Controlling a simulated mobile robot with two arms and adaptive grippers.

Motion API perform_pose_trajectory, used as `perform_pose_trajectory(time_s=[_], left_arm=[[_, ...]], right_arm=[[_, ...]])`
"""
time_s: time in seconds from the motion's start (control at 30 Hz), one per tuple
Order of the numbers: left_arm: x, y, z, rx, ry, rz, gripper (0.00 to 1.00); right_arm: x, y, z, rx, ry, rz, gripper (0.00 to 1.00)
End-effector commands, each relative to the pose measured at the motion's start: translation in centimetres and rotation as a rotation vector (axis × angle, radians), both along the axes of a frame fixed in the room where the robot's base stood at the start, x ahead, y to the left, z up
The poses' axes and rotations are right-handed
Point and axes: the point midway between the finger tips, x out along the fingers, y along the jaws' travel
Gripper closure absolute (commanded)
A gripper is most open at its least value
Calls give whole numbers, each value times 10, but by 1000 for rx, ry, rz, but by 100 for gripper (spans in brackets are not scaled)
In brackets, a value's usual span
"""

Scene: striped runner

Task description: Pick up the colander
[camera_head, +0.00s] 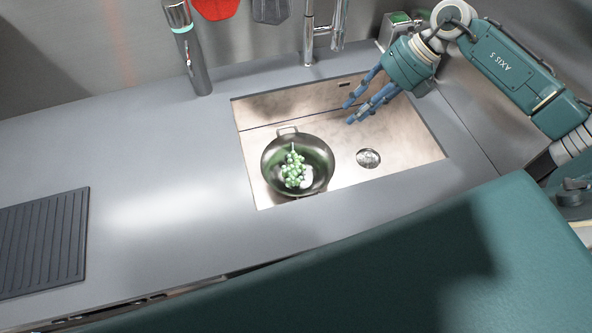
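The colander (268,155) is a dark metal bowl with loop handles. It sits in the left part of the sink basin in the head view. A bunch of green grapes (293,170) lies inside it, with a pale thing beside the grapes. My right gripper (350,112) reaches in from the upper right, over the back right of the sink. Its blue fingers are spread apart with nothing between them. It is apart from the colander, to its upper right. My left gripper is not in view.
The sink (405,140) is a sunken metal basin with a drain (368,158) right of the colander. A faucet (309,40) stands behind it, and a dark cylinder (190,50) stands at the back left. A ribbed dark mat (40,245) lies left. The counter between is clear.

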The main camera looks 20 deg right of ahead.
Motion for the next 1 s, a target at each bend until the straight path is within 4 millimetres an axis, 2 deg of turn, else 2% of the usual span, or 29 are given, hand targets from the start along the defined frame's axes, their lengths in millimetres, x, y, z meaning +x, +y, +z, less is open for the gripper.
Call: perform_pose_trajectory(time_s=[0.03, 0.2, 0.33, 0.5, 0.6, 0.8, 1.0], left_arm=[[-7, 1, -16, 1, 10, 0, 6], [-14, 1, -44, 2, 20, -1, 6], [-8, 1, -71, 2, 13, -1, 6], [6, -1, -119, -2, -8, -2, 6], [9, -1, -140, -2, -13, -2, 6], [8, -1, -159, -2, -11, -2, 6], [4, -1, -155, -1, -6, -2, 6]], right_arm=[[0, 0, -15, 0, 0, 0, 70], [0, 0, -43, 0, 0, 0, 70], [0, 0, -70, 0, 0, 0, 70], [0, 0, -119, 1, 0, 0, 70], [0, 0, -141, 1, 0, 0, 70], [1, 0, -159, 1, -1, -1, 70], [3, 13, -177, 4, 2, 2, 70]])
